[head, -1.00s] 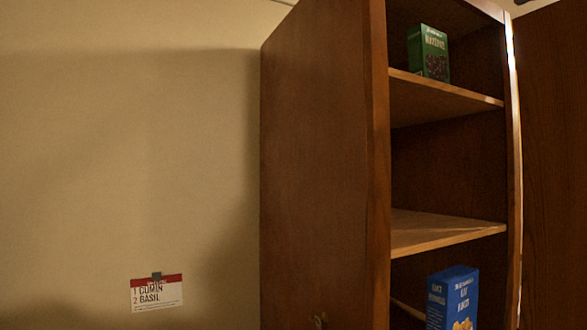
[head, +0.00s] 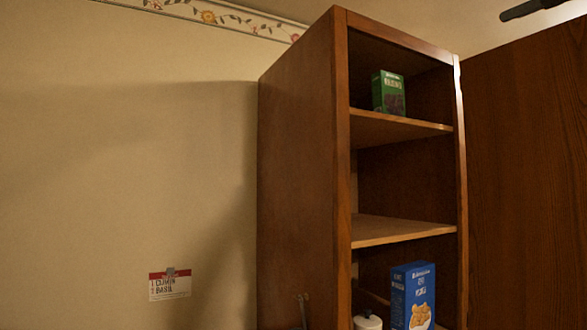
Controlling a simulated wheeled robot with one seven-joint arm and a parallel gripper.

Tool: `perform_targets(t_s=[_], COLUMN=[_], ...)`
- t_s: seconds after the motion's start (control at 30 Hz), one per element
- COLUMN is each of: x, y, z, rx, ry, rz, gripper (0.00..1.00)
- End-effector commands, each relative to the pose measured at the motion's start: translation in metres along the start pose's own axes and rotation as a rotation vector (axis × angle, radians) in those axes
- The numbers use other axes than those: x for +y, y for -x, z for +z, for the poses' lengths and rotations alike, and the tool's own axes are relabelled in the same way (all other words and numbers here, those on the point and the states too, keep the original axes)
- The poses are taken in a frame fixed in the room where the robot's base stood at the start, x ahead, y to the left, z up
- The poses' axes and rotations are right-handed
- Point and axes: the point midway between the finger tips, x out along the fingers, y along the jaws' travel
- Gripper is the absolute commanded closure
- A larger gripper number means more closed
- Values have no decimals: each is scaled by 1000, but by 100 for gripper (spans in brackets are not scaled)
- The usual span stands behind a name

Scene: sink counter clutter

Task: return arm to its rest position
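My gripper and arm do not show in the head view, so I cannot see how the gripper stands or whether it holds anything.
An open wooden cabinet (head: 297,190) stands at centre right. A green box (head: 388,93) sits on its upper shelf, and a blue box (head: 412,295) stands low down beside a white lidded container (head: 367,321). A brown door panel (head: 528,170) is at right. A card (head: 170,284) hangs on the wall.

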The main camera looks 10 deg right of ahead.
Motion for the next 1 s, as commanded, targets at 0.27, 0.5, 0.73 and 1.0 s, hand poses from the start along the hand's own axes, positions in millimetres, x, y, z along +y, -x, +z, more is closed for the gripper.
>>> perform_targets(t_s=[0.27,0.5,0.73,1.0], x=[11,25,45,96], y=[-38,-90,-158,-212], z=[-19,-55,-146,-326], rx=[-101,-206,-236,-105], ry=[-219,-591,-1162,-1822], rz=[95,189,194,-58], gripper=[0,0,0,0])
